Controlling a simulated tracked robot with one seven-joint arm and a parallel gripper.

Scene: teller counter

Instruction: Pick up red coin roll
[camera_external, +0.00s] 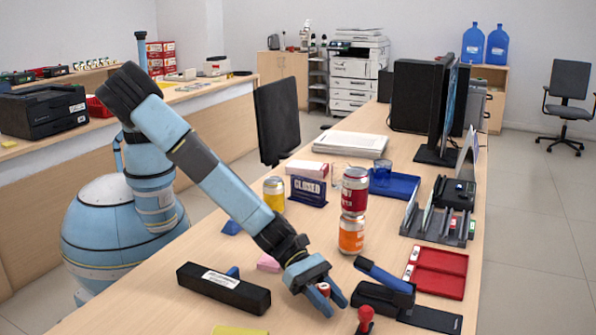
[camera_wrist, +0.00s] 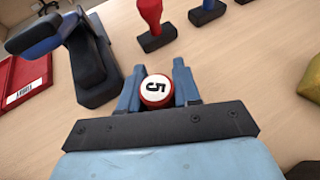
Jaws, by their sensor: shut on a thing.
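The red coin roll (camera_wrist: 156,91) stands between the two blue fingers of my gripper (camera_wrist: 157,88) in the wrist view. Its white round end with a black "5" faces the camera, with a red rim around it. In the external view the roll (camera_external: 324,289) shows as a small red and white piece between the fingertips of my gripper (camera_external: 326,300), low over the counter. The fingers are shut on it from both sides. I cannot tell whether its lower end touches the counter.
A blue and black stapler (camera_external: 385,290) stands close to the right of my gripper. A red stamp (camera_external: 365,318) is in front, a black box (camera_external: 223,289) to the left. A red tray (camera_external: 437,271) lies further right. Stacked cans (camera_external: 352,205) stand behind on the counter.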

